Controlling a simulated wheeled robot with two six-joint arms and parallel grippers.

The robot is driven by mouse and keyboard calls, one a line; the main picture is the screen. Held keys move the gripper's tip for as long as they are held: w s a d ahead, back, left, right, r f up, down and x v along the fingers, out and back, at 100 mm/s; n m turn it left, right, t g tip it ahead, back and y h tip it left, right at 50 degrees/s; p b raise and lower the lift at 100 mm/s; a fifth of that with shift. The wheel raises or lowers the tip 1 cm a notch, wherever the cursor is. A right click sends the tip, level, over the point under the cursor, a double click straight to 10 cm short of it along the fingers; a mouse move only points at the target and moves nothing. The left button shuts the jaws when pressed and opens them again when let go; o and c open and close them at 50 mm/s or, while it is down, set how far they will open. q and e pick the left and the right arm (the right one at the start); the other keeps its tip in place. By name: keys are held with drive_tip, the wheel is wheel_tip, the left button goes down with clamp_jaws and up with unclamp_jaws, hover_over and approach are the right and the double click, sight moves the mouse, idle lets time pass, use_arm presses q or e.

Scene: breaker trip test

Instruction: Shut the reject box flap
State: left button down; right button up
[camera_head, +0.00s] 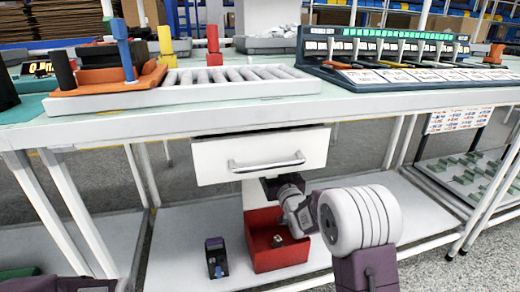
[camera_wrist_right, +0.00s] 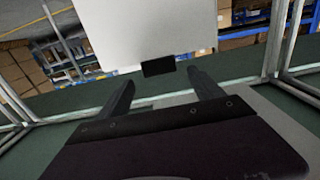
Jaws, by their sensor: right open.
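A white panel with a grey bar handle (camera_head: 258,158) hangs under the table edge. A red open-topped box (camera_head: 281,262) stands on the lower shelf below it, with a small dark and light part (camera_head: 277,241) inside. My right gripper (camera_head: 270,187) is just below the handled panel and above the red box, partly hidden by my arm. In the wrist view my right gripper (camera_wrist_right: 163,93) is open, with a black tab (camera_wrist_right: 158,66) on the lower edge of a white panel (camera_wrist_right: 150,30) beyond and between its fingers. I cannot tell which panel is the flap. My left gripper is out of view.
A small dark breaker-like part (camera_head: 216,258) stands on the lower shelf (camera_head: 185,225) left of the red box. The table above carries a roller tray (camera_head: 230,77), an orange tray (camera_head: 108,80) and a long test rack (camera_head: 385,50). Table legs (camera_head: 70,210) flank the shelf.

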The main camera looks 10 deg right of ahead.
drive_tip(key=w+b, duration=0.1)
drive_tip(key=w, duration=0.8)
drive_tip(key=shift+a, duration=0.15)
clamp_jaws()
